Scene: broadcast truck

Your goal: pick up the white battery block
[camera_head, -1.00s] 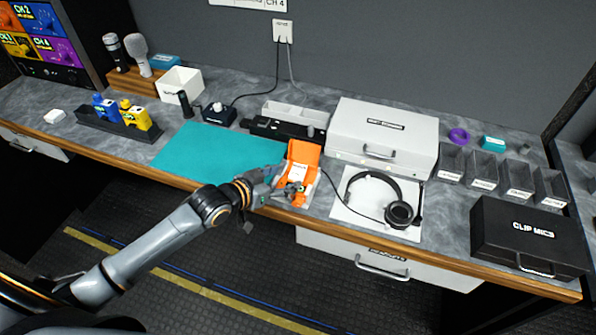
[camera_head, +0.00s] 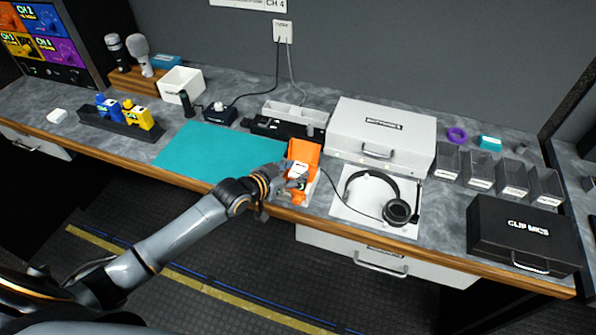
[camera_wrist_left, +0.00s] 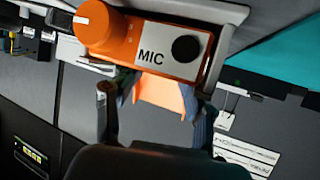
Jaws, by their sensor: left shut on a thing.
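A small white block (camera_head: 57,116) lies at the far left of the counter, well away from both my left gripper and the orange pack. My left gripper (camera_head: 296,181) is at the orange pack (camera_head: 304,151), near the counter's front edge. In the left wrist view the orange pack (camera_wrist_left: 172,50) bears a white "MIC" label, a black button and an orange knob. My left gripper (camera_wrist_left: 163,90) is shut on this orange pack, with the fingers at its near edge. The exact contact is partly hidden. My right gripper is not in view.
A teal mat (camera_head: 215,152) lies left of the pack. Headphones (camera_head: 383,195) rest on a white sheet to its right. A white case (camera_head: 383,132) stands behind, and a black case (camera_head: 527,232) at far right. A dark rack (camera_head: 118,122) holds blue and yellow packs.

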